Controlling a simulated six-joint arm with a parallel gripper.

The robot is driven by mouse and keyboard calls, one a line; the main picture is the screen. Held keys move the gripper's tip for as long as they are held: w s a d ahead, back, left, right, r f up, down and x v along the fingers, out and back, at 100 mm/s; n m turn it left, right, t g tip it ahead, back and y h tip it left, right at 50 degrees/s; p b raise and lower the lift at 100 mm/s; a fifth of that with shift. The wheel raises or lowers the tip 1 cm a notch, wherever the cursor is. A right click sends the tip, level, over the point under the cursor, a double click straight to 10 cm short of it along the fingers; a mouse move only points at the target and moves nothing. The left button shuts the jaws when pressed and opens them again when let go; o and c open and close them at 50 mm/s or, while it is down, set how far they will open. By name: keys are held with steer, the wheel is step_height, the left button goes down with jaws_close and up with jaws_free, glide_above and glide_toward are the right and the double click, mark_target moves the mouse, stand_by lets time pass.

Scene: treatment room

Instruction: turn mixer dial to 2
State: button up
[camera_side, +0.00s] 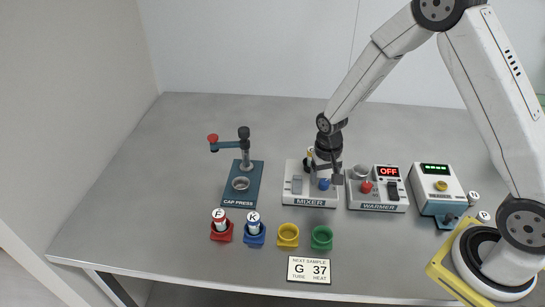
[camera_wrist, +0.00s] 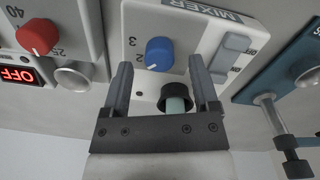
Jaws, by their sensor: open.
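The mixer (camera_side: 295,189) is a white box on the table with a blue dial (camera_side: 324,184) on its top. In the wrist view my gripper (camera_wrist: 160,62) is open, one finger on each side of the dial. I cannot tell whether a finger touches it. A dark holder with a pale tube (camera_wrist: 175,98) shows between the fingers, nearer the palm.
A grey switch (camera_side: 297,184) sits on the mixer left of the dial. The warmer (camera_side: 377,207), reading OFF, stands close on the right. The cap press (camera_side: 240,185) is to the left. Red, blue, yellow and green cups (camera_side: 321,238) stand in front, with a sample sign (camera_side: 309,270).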

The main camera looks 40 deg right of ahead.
mark_target(323, 181)
steer(key=shift+a+r, duration=0.1)
steer(key=shift+r, duration=3.05)
steer(key=shift+s+a+r, duration=0.1)
steer(key=shift+s+r, duration=0.25)
steer(key=shift+r, duration=0.05)
steer(key=s+a+r+n+t, duration=0.2)
steer(key=s+r+n, duration=0.3)
steer(key=s, duration=0.6)
steer(key=shift+s+a+r+t, duration=0.15)
steer(key=shift+s+r+t, duration=0.1)
steer(key=shift+t, duration=0.15)
